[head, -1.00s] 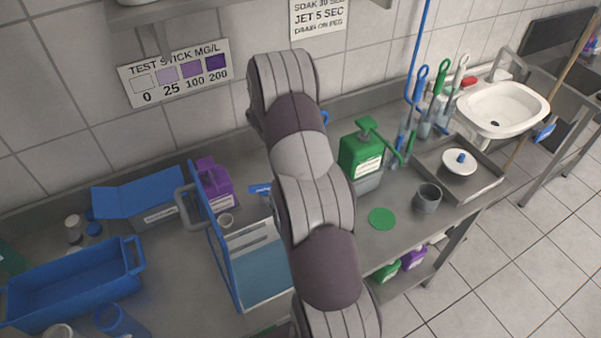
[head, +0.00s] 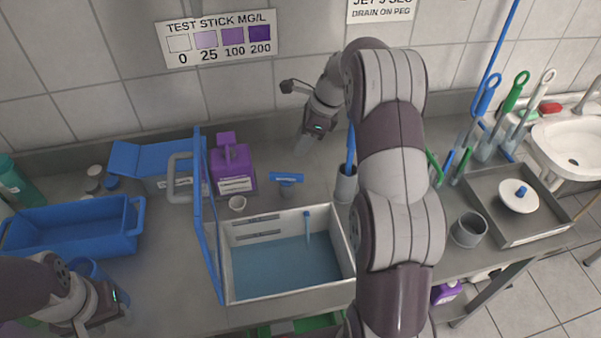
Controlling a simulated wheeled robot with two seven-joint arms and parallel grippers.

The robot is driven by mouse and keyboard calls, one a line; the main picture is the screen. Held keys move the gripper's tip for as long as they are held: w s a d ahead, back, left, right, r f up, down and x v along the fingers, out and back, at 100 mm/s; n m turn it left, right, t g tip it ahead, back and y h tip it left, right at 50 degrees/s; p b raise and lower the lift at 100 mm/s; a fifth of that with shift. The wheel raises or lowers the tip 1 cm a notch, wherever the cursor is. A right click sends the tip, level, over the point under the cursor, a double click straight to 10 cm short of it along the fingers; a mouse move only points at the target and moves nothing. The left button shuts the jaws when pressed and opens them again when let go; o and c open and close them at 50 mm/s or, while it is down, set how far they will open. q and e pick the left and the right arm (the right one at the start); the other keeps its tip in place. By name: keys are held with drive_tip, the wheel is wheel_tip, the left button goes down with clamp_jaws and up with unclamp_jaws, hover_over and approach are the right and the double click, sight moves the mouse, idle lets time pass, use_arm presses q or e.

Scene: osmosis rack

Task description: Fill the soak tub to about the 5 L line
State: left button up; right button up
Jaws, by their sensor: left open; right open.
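A blue tub (head: 128,222) with end handles stands on the steel counter at left; I cannot read any level line in it. A pale rectangular basin (head: 345,262) with a blue floor sits at centre; whether it holds water is unclear. A blue jug (head: 91,267) beside the tub is mostly hidden by my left arm. My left gripper (head: 124,312) is at the lower left, just in front of the jug, open. My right gripper (head: 304,147) is open and empty, pointing down near the back wall, right of a purple pump bottle (head: 231,171).
A blue upright panel (head: 208,225) stands at the basin's left edge. Right are a grey cup (head: 469,230), tray (head: 555,227) and upright brushes (head: 487,95). My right arm blocks the middle right.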

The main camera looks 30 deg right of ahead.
drive_tip(key=b, duration=0.3)
approach(283, 174)
drive_tip(key=shift+x, duration=0.9)
drive_tip(key=p+x, duration=0.1)
drive_tip(key=x, duration=0.5)
drive_tip(key=shift+w+a+f, duration=0.1)
drive_tip(key=shift+a+f, duration=0.05)
drive_tip(key=shift+f, duration=0.2)
